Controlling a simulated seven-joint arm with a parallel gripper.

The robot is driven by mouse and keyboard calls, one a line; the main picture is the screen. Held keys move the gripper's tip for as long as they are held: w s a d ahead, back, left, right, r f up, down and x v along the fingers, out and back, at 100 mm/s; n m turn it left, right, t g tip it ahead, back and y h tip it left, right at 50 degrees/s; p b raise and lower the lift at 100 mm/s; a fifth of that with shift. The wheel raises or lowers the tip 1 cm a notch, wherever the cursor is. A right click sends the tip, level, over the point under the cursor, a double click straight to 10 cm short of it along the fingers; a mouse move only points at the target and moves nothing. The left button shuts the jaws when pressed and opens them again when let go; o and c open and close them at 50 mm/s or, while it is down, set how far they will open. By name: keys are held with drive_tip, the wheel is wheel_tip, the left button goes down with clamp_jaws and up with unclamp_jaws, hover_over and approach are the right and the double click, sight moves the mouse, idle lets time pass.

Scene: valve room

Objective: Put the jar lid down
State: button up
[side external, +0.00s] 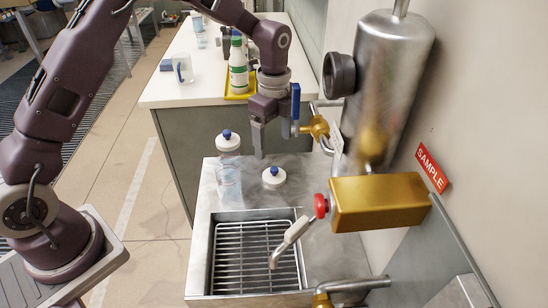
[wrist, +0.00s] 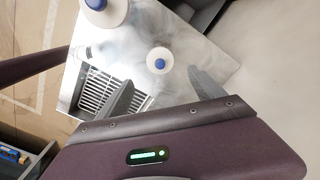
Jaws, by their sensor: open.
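A white jar lid with a blue knob (side external: 273,177) lies flat on the steel counter, knob up, behind the sink grate. In the wrist view the lid (wrist: 160,61) lies between the lines of my two fingers, beyond their tips. My gripper (side external: 273,146) is open and empty, pointing down above the lid with a visible gap. In the wrist view its fingers (wrist: 163,87) are spread apart. A clear jar (side external: 228,180) stands to the left of the lid. It carries a similar white top with a blue knob, which also shows in the wrist view (wrist: 104,10).
The sink grate (side external: 256,262) is in front of the lid. A gold box with a red knob (side external: 378,203), a tap (side external: 290,240) and a steel cylinder (side external: 385,80) crowd the right. A bottle (side external: 238,65) stands in a yellow tray on the white bench behind.

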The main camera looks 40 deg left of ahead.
drive_tip(key=s+a+r+n+t, duration=0.1)
drive_tip(key=s+r+n, duration=0.2)
drive_tip(key=s+r, duration=0.35)
drive_tip(key=s+r+n+t, duration=0.1)
drive_tip(key=s+r+n, duration=0.3)
drive_tip(key=r, duration=0.6)
drive_tip(key=s+a+r+n+t, duration=0.1)
drive_tip(key=s+n+t, duration=0.2)
drive_tip(key=s+n, duration=0.8)
drive_tip(key=s, duration=0.9)
drive_tip(key=shift+s+a+r+t, duration=0.2)
drive_tip(key=shift+s+t, duration=0.05)
drive_tip(key=shift+t, duration=0.05)
